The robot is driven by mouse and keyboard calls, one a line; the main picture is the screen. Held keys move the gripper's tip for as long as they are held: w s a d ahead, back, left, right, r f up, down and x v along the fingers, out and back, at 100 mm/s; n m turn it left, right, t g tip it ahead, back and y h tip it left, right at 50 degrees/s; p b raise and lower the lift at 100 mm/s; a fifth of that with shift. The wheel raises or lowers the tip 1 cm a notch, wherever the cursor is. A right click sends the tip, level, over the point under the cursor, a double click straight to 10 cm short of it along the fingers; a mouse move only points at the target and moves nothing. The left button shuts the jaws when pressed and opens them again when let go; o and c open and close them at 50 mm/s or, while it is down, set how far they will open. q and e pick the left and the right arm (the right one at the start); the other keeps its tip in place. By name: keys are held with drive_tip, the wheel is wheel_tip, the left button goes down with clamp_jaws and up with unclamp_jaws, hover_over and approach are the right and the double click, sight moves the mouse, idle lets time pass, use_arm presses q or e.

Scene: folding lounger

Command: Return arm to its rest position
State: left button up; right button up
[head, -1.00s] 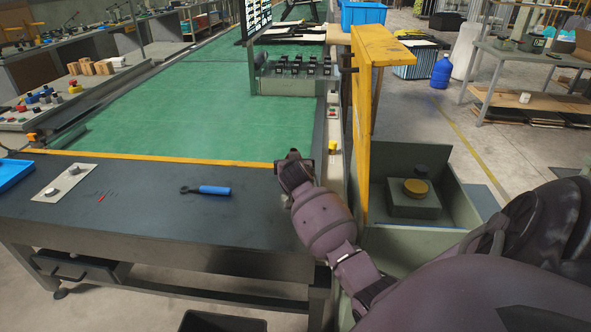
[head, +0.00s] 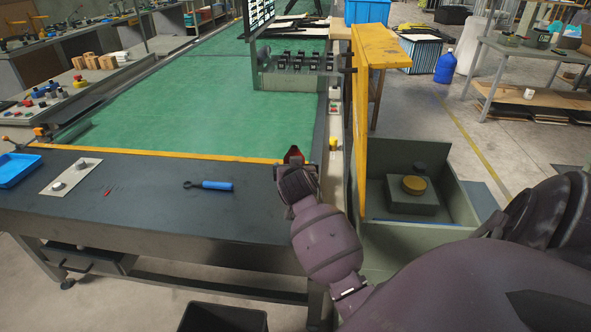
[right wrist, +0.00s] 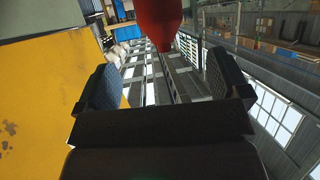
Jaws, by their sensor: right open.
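My right arm comes in from the right in the head view. Its gripper (head: 296,180) is raised over the right end of the dark workbench edge (head: 140,228), beside the yellow panel. In the right wrist view the two dark fingers (right wrist: 158,88) stand apart, with no object clearly held between them. A red object (right wrist: 158,18) shows beyond them at the top; a small red tip (head: 293,154) also shows just past the gripper in the head view. I cannot tell whether it touches the gripper. My left gripper is in neither view.
A yellow panel (head: 361,135) stands close to the right of my gripper, and fills the left of the right wrist view (right wrist: 38,100). A blue-handled tool (head: 216,185) and a blue tray (head: 14,170) lie on the bench. The green surface (head: 185,115) is largely clear.

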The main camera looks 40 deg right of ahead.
idle(0.4)
drive_tip(key=w+a+r+n+t+y, duration=0.2)
drive_tip(key=w+a+r+n+t, duration=0.15)
drive_tip(key=a, duration=0.25)
drive_tip(key=s+a+f+n+t+y, duration=0.2)
drive_tip(key=s+a+f+n+y, duration=0.25)
drive_tip(key=s+a+f, duration=0.2)
drive_tip(key=s+a+f+g, duration=0.1)
drive_tip(key=s+a+f, duration=0.2)
drive_tip(key=s+f, duration=0.2)
drive_tip(key=s+a+f+n+g+y, duration=0.1)
drive_tip(key=s+f, duration=0.4)
drive_tip(key=s, duration=0.5)
drive_tip(key=s+a+f+g+y, duration=0.1)
drive_tip(key=s+a+f, duration=0.3)
drive_tip(key=s, duration=0.4)
drive_tip(key=shift+s+a+f+g, duration=0.25)
drive_tip(key=shift+a+f+g, duration=0.1)
drive_tip(key=shift+f+g, duration=0.4)
